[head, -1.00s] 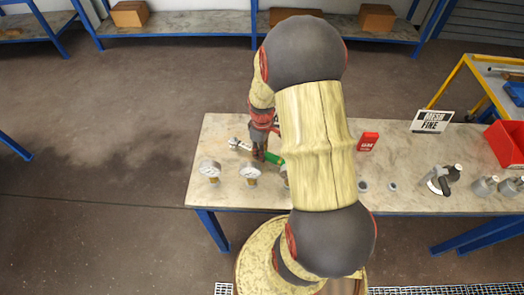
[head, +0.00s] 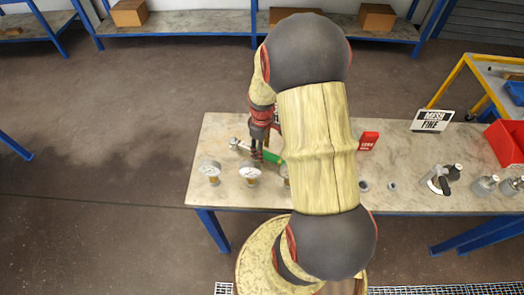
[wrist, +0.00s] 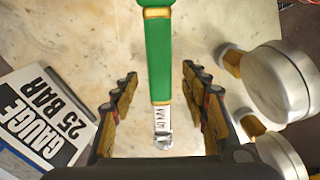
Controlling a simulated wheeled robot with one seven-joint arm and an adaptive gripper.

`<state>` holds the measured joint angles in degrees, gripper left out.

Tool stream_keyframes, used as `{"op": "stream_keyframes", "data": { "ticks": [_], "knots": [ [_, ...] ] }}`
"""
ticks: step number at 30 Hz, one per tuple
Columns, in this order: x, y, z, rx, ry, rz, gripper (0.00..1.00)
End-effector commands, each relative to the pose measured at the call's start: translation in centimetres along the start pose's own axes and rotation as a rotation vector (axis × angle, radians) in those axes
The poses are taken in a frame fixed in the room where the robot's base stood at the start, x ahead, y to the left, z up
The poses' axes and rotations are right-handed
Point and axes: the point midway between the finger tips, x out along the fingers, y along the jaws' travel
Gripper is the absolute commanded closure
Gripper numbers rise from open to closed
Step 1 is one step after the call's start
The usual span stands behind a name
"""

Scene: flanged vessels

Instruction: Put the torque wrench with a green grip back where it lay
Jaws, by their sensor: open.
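The torque wrench has a green grip (wrist: 159,50) and a silver metal end (wrist: 162,128). The wrench appears to lie on the bench top. My gripper (wrist: 160,97) is open, with one finger on each side of the wrench and a clear gap on both sides. In the head view my gripper (head: 257,154) is over the wrench, and my arm hides part of the bench to its right.
Gauges (head: 250,173) stand close in front of the wrench and on the right in the wrist view (wrist: 275,80). A "GAUGE 25 BAR" sign (wrist: 40,118) is at the left there. A red box (head: 369,141), a "MESH FINE" sign (head: 432,121) and a red bin (head: 507,143) are further right.

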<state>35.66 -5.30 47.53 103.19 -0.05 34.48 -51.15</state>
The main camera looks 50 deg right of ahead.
Motion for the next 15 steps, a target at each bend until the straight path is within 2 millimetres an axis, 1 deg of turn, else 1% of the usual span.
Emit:
{"op": "stream_keyframes", "data": {
  "ticks": [1, 9, 12, 15],
  "knots": [
    [-1.0, 0.1, -0.1, 0.000, 0.003, 0.003, 0.55],
    [-6.5, 0.1, -0.1, 0.000, 0.003, 0.004, 0.55],
    [-8.2, 0.1, -0.1, 0.000, 0.002, 0.003, 0.55],
    [-9.4, 0.1, -0.1, 0.000, 0.002, 0.002, 0.55]
  ]
}}
